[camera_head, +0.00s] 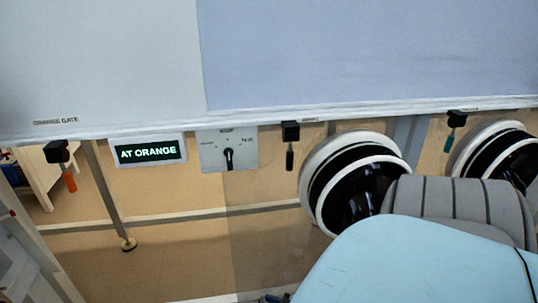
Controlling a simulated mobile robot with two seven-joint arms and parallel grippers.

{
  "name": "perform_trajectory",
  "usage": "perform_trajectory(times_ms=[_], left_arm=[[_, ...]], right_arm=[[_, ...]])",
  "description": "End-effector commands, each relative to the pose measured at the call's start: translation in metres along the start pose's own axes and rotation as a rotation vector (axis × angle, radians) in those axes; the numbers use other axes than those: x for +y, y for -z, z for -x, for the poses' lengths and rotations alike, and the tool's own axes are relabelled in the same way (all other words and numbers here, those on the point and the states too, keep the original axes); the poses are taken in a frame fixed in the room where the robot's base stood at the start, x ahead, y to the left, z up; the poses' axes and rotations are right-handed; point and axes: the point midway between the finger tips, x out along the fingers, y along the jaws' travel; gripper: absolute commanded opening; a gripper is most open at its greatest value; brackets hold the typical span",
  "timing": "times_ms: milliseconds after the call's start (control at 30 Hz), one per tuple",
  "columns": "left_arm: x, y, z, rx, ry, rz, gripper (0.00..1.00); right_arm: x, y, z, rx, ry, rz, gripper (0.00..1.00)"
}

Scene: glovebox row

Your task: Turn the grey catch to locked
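A dark grey catch (290,158) hangs below a black mount on the white lower edge of the hood, left of the middle glove port. Its handle points straight down. An orange catch (69,180) hangs at the far left under the label "ORANGE GATE". A teal catch (449,143) hangs at the right, between the two ports. Neither gripper can be made out. A light blue and grey part of my arm fills the lower right and covers part of the middle port.
A display (148,152) reads "AT ORANGE". A grey panel with a black knob (229,155) is beside it. Round white-rimmed glove ports, one in the middle (308,182) and one at the right (463,160), stand out from the front. A post (110,198) stands at the left.

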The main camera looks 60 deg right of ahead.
Motion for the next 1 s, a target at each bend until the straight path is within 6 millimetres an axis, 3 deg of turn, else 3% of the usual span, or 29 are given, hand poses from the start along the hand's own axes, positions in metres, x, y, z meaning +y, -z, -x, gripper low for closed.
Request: perform_trajectory(times_ms=[267,433,800,1000], left_arm=[[0.0,0.001,-0.001,0.004,0.003,0.007,0.46],[0.0,0.005,-0.001,-0.002,0.0,0.013,0.46],[0.009,0.0,0.005,-0.076,-0.011,0.12,0.46],[0.013,0.0,0.005,-0.092,-0.009,0.168,0.46]], right_arm=[[0.0,0.0,0.0,-0.001,0.001,0.002,0.28],[-0.001,0.001,0.014,-0.005,0.001,0.001,0.28],[0.0,0.002,0.094,-0.004,0.001,0.001,0.28],[0.0,0.001,0.126,-0.002,0.001,0.002,0.28]])
